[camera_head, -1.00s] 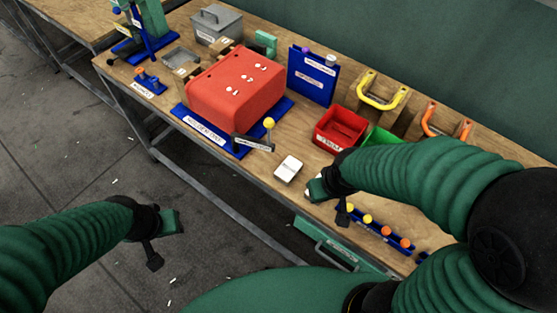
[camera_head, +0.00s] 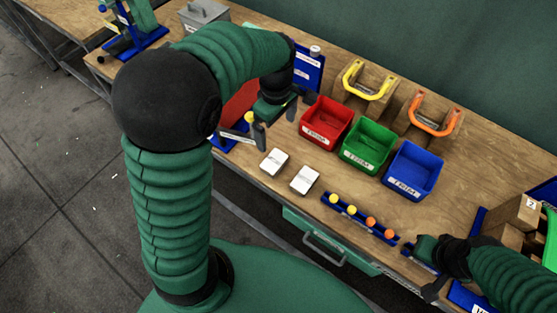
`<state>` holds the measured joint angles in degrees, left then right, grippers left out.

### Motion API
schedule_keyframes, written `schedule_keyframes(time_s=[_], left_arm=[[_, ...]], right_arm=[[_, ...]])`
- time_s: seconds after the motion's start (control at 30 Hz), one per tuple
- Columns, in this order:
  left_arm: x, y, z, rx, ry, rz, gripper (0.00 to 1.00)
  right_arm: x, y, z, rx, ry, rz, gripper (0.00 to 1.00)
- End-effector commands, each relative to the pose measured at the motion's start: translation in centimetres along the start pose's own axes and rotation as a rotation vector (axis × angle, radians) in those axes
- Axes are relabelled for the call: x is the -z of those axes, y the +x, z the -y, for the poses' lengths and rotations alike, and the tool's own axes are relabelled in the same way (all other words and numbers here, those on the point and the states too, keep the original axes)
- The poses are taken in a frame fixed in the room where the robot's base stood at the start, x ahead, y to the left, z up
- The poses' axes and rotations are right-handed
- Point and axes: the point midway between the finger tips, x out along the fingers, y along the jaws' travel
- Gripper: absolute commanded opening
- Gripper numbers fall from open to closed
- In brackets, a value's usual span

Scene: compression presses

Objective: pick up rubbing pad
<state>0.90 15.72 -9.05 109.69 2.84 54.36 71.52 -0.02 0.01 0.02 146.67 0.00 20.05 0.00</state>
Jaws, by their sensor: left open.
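My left gripper (camera_head: 275,120) is open and empty, above and behind the left block, between the red press and the red bin. It touches neither block. My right gripper (camera_head: 427,268) is at the lower right, near the table's front edge, apart from both blocks. Its fingers look spread with nothing between them.
Red (camera_head: 326,122), green (camera_head: 369,146) and blue (camera_head: 413,170) bins stand in a row. A blue rack (camera_head: 360,218) with yellow and orange knobs lies along the front. My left arm hides much of the red press (camera_head: 238,108). Yellow (camera_head: 368,82) and orange (camera_head: 434,116) handles stand behind the bins.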

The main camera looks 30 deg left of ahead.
Motion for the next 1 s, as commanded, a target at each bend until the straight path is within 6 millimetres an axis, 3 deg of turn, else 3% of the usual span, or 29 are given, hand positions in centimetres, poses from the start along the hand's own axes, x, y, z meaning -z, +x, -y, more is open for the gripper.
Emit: schedule_keyframes(time_s=[0.13, 0.43, 0.67, 0.87, 1.0], left_arm=[[0.4, 2.0, 0.1, 0.014, -0.053, 0.004, 1.00], [0.8, 9.8, 0.2, 0.012, -0.052, 0.008, 1.00], [0.6, 12.3, 0.4, 0.010, -0.050, 0.005, 1.00], [0.8, 15.8, 0.8, 0.010, -0.048, 0.004, 1.00], [1.0, 16.7, 0.7, 0.007, -0.049, 0.005, 1.00]], right_arm=[[0.0, 0.1, 0.0, 0.000, 0.001, 0.000, 0.00], [-0.1, 0.4, 0.0, 0.000, 0.000, 0.000, 0.00], [-0.1, 0.2, 0.0, 0.000, 0.000, 0.000, 0.00], [0.0, 0.0, 0.0, 0.000, 0.001, 0.000, 0.00], [0.0, 0.0, 0.0, 0.000, 0.001, 0.000, 0.00]])
